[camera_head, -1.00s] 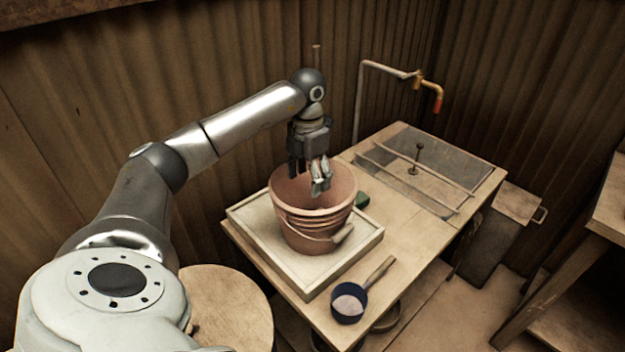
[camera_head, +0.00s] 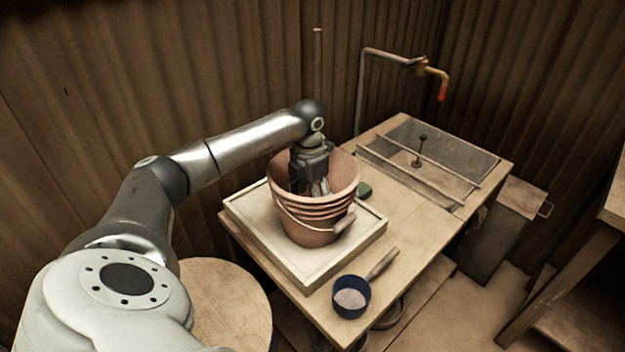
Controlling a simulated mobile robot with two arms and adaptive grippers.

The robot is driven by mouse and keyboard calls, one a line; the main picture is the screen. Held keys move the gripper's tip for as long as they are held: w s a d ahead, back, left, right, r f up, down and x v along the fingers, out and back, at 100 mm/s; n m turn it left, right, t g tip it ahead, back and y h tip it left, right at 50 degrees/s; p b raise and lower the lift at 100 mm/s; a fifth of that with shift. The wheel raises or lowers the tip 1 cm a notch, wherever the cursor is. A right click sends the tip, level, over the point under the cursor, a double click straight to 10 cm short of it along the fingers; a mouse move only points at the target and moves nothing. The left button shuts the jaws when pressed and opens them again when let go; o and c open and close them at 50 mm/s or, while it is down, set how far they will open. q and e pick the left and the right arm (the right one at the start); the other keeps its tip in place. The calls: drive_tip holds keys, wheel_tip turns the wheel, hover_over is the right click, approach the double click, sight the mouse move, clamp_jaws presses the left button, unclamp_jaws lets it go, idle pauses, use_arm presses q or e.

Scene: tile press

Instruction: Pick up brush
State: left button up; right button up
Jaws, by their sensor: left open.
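I cannot make out a brush for certain. My left gripper (camera_head: 318,190) reaches down into a terracotta-coloured bucket (camera_head: 312,232) with a wire handle and a wooden grip. Its fingers are open and below the rim. The bucket's inside is mostly hidden by the gripper and the near wall, so I cannot tell what lies at its bottom. A small dark green thing (camera_head: 364,190) lies on the table just right of the bucket, too small to identify. My right gripper is not in view.
The bucket stands in a shallow pale tray (camera_head: 307,285) on the wooden table. A blue scoop (camera_head: 351,297) with a wooden handle lies at the front. Behind are a sunken basin (camera_head: 440,150) and a pipe tap (camera_head: 430,72). A round wooden top (camera_head: 225,300) is at lower left.

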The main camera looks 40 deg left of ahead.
use_arm(q)
drive_tip(key=f+p, duration=0.1)
drive_tip(key=f, duration=0.4)
drive_tip(key=shift+d+f, duration=0.1)
drive_tip(key=shift+d, duration=0.1)
drive_tip(key=shift+c, duration=0.3)
drive_tip(key=c, duration=1.1)
